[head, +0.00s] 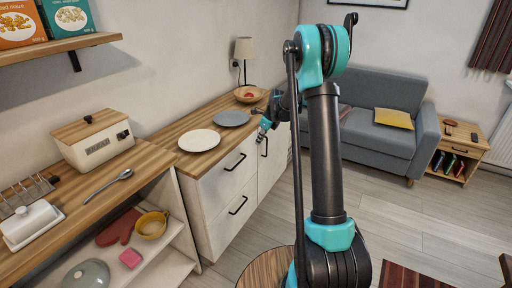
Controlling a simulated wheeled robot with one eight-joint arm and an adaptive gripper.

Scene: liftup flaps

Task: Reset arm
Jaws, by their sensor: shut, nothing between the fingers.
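My arm rises through the middle of the head view, with black links and turquoise joints. My gripper (262,133) is small in this view, left of the arm column, near the right front edge of the drawer cabinet (222,187). Its fingers look shut, and I see nothing held in them. The forearm partly hides behind the upright link. Whether the gripper touches the cabinet cannot be made out.
A white plate (199,140), a grey plate (231,118), a wooden bowl (249,94) and a lamp (244,50) stand on the cabinet. Left is an open shelf unit with a bread box (95,140). A sofa (375,138) stands behind.

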